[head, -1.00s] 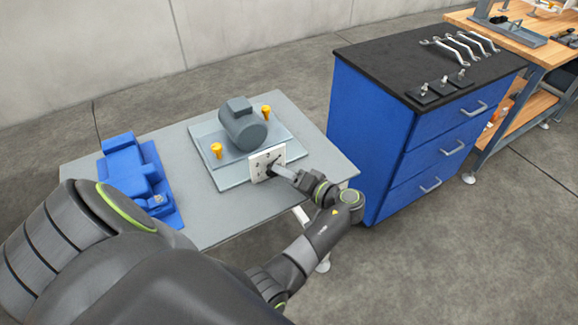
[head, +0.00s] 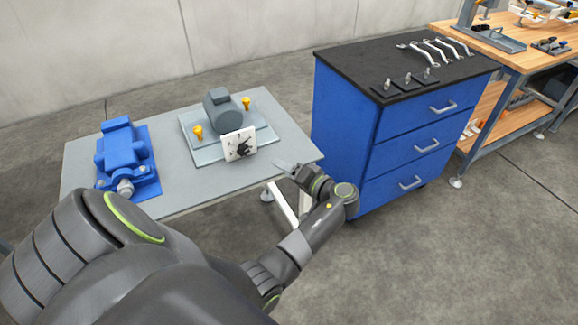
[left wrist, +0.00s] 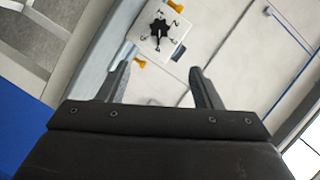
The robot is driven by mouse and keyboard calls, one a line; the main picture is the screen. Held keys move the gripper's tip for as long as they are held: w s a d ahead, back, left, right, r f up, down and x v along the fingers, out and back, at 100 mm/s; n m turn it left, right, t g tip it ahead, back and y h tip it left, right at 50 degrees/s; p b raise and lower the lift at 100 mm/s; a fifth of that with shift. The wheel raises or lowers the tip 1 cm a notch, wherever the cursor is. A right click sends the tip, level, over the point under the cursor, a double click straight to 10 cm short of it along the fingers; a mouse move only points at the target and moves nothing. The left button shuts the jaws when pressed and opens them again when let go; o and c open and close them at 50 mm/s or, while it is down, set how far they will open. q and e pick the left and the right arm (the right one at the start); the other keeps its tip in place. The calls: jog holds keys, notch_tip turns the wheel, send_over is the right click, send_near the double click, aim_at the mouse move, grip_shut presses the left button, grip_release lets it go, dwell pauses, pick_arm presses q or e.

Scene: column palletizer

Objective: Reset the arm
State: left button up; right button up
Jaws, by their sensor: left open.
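My left gripper (head: 283,166) is past the right part of the grey table (head: 222,193), apart from the square white plate (head: 232,148) with its black star-shaped knob (head: 243,148). In the left wrist view my left gripper (left wrist: 160,70) has its two fingers spread with nothing between them. The white plate (left wrist: 176,45) and knob (left wrist: 160,30) show beyond the fingertips. The plate stands upright at the front of a grey motor (head: 222,112) on a grey base plate (head: 202,155). My right gripper is not in view.
A blue machine (head: 122,150) stands on the table's left part. Two yellow knobs (head: 198,132) (head: 246,103) flank the motor. A blue drawer cabinet (head: 340,125) with wrenches (head: 432,52) on top stands right of the table. A wooden workbench (head: 490,45) is farther right.

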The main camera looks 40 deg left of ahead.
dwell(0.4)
pick_arm(q)
jog(key=shift+f, duration=0.1)
jog(key=s+d+f+m+h, duration=0.1)
jog(key=s+f+m+h, duration=0.3)
jog(key=f, duration=0.7)
jog(key=s+d+f+m+h, duration=0.1)
jog(key=s+f+h, duration=0.1)
jog(key=s+f, duration=0.6)
jog(key=s+d+f+m+h, duration=0.1)
jog(key=s+f+m+h, duration=0.15)
jog(key=f, duration=1.05)
jog(key=s+d+f+n+h, duration=0.1)
jog(key=s+f, duration=0.3)
jog(key=s, duration=0.6)
jog(key=s+d+f+n+h, duration=0.1)
jog(key=s+d+f+h, duration=0.1)
jog(key=s, duration=0.8)
jog(key=s+d+f+n+h, duration=0.1)
jog(key=s+d+f+h, duration=0.1)
jog(key=s+f, duration=0.4)
jog(key=s+h, duration=0.1)
jog(key=s, duration=0.2)
jog(key=shift+s+f, duration=0.4)
